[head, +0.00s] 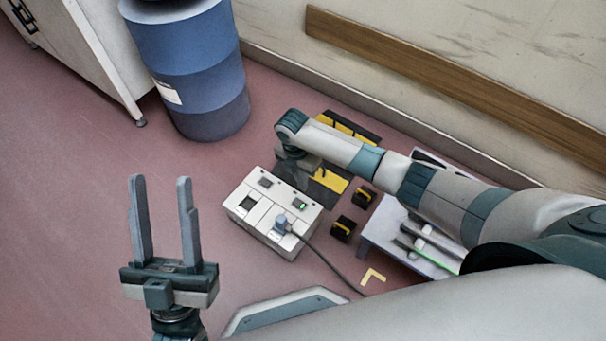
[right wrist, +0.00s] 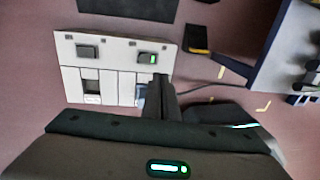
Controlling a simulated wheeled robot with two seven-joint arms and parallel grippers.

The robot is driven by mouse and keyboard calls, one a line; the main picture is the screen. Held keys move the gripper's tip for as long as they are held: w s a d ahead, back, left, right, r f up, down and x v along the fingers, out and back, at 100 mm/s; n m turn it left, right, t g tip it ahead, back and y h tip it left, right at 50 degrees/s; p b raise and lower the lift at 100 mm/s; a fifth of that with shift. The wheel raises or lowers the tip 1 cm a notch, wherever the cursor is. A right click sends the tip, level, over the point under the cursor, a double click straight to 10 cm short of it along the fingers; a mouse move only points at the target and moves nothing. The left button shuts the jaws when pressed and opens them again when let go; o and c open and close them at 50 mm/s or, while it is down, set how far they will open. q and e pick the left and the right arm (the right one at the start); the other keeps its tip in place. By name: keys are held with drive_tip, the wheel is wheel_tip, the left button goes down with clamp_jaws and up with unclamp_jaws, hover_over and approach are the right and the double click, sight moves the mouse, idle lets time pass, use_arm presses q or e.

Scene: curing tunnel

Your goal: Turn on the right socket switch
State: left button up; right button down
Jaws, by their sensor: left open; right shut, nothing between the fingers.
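The white socket box (head: 250,224) sits on the floor at mid-picture in the head view; its top also shows in the right wrist view (right wrist: 71,76). The left switch (head: 265,182) is dark. A grey-blue plug (head: 281,225) sits in the right socket, partly hidden by my fingers in the right wrist view. My left gripper (head: 163,205) is open and empty, left of the box.
A cable (head: 326,262) runs from the plug to the lower right. Small black-and-yellow blocks (head: 343,229) and a low table (head: 381,224) stand right of the box. A blue barrel (head: 195,75) stands behind. The floor at left is clear.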

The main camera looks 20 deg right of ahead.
use_arm(q)
drive_tip(key=shift+d+f+g, duration=0.35)
drive_tip(key=shift+f+g, duration=0.15)
drive_tip(key=shift+f, duration=0.2)
use_arm(e)
drive_tip(key=shift+r, duration=0.75)
